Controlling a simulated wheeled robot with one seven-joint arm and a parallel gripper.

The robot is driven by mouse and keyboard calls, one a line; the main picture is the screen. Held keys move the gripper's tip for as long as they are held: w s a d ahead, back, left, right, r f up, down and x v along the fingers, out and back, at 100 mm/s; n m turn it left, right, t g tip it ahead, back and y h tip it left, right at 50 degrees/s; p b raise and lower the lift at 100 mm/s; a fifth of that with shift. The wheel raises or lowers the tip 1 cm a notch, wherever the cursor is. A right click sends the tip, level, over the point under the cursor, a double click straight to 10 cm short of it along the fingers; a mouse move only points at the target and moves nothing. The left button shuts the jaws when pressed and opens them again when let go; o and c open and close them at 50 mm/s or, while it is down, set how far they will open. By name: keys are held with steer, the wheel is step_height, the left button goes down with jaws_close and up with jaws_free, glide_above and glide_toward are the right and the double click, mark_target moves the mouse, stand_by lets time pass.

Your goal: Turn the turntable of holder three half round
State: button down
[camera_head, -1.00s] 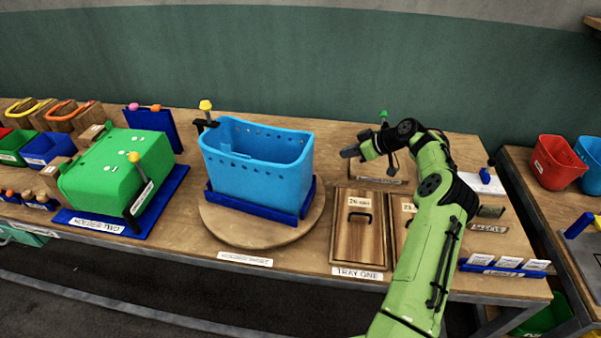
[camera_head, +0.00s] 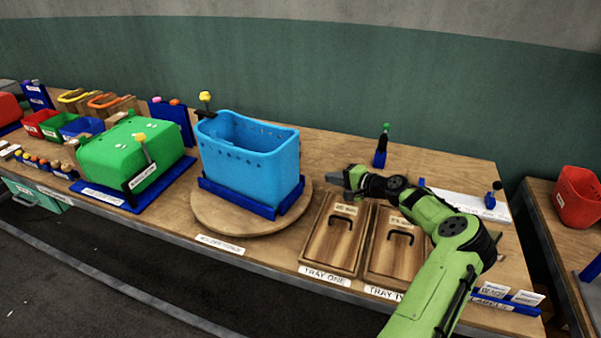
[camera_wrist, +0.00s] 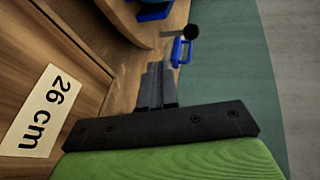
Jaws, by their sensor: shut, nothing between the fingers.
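The round wooden turntable (camera_head: 232,222) of holder three stands on the bench and bears a blue cradle (camera_head: 238,202) with a light blue perforated tub (camera_head: 248,158) in it. A yellow-knobbed clamp (camera_head: 205,98) stands at the tub's back left corner. The label (camera_head: 220,245) in front is hard to read. My gripper (camera_head: 338,179) is shut and empty, to the right of the turntable and apart from it, over the back of the tray one lid. In the wrist view my gripper (camera_wrist: 157,72) points toward the bench's back edge, and the turntable's rim (camera_wrist: 128,28) shows at the top.
Tray one (camera_head: 333,240) and a second lidded tray (camera_head: 396,245) lie right of the turntable. A green tub (camera_head: 130,150) sits in holder two at left. A green-knobbed blue post (camera_head: 381,148) stands at the back. Bare bench lies behind tray one.

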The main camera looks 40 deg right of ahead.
mark_target(307, 176)
steer(key=x, duration=0.3)
steer(key=b+x, duration=0.1)
steer(key=x, duration=0.6)
steer(key=shift+w+r, duration=0.2)
steer(key=shift+w, duration=0.25)
steer(key=shift+w+a, duration=0.1)
steer(key=shift+w, duration=0.45)
steer(key=shift+r, duration=0.1)
steer(key=shift+b, duration=0.3)
steer(key=shift+w+d+b, duration=0.25)
steer(key=shift+w+b, duration=0.35)
steer(key=shift+w, duration=0.4)
